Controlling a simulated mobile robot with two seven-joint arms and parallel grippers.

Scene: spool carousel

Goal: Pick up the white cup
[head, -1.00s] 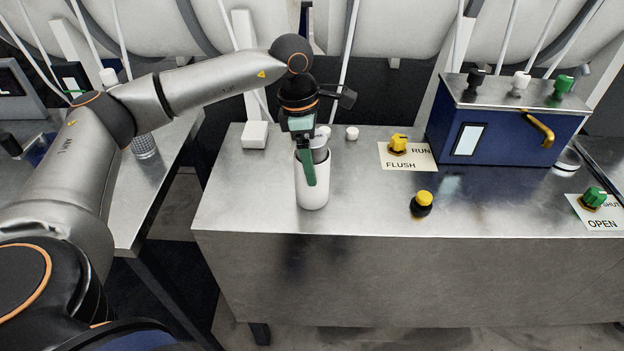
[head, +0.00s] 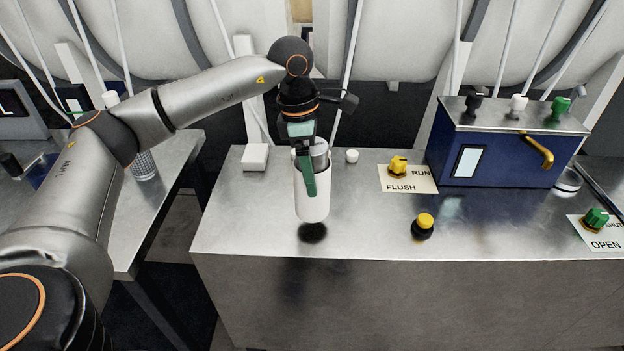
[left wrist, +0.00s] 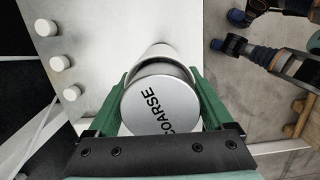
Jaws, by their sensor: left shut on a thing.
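The white cup (head: 313,203) hangs upright a little above the metal bench, with a dark shadow under it. A silver cylinder (head: 320,150) stands out of its top. In the left wrist view the cylinder's round end (left wrist: 160,105) reads "COARSE", and part of the white cup (left wrist: 158,52) shows beyond it. My left gripper (head: 306,172) is shut on the cup from above, its green fingers on either side; both fingers show in the left wrist view (left wrist: 160,88). My right gripper is in neither view.
The metal bench (head: 260,215) holds a white block (head: 255,157), a small white knob (head: 352,156), a yellow FLUSH/RUN knob (head: 398,166), a black-and-yellow button (head: 423,226), a blue box (head: 495,160) and a green OPEN/SHUT knob (head: 596,218). The bench's front left is clear.

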